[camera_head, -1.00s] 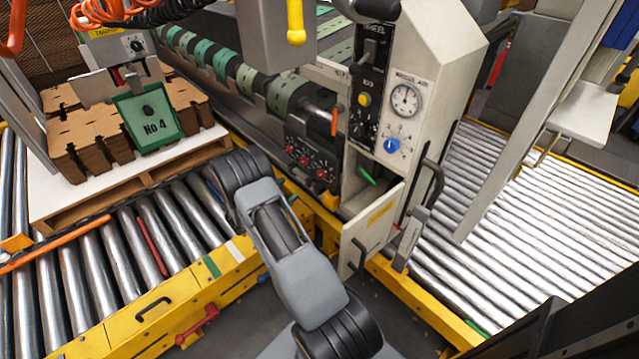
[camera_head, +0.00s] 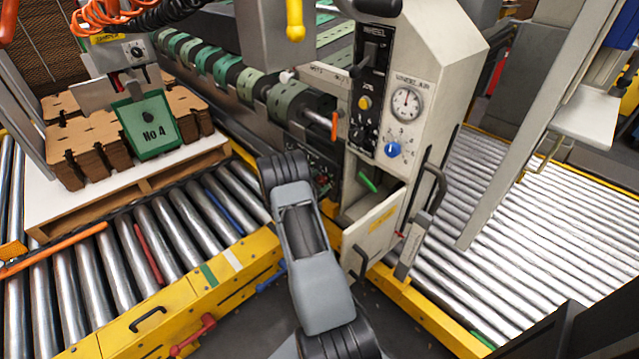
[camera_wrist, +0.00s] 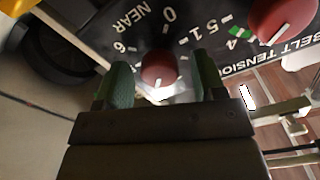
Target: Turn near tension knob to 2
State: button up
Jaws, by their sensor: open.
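The near tension knob (camera_wrist: 158,69) is a round red knob in the wrist view, below the word NEAR on a dark panel (camera_wrist: 100,22). A white mark shows at its lower edge. The figures 6, 0 and 1 stand around it. My gripper (camera_wrist: 162,62) is open, with one green fingertip on each side of the knob. I cannot tell whether they touch it. A second red knob (camera_wrist: 283,17) is at the upper right, above the words BELT TENSION, with a green mark by its 4. In the head view my arm hides the gripper and most of the knob panel.
A cream control cabinet (camera_head: 440,50) with a gauge (camera_head: 407,103) and blue knob (camera_head: 392,149) stands right of my arm. Its small door (camera_head: 374,230) hangs open close to the arm. Roller conveyors lie left (camera_head: 110,275) and right (camera_head: 540,210).

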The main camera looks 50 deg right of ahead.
jog(key=shift+d, duration=0.2)
jog(key=shift+c, duration=0.2)
jog(key=c, duration=0.9)
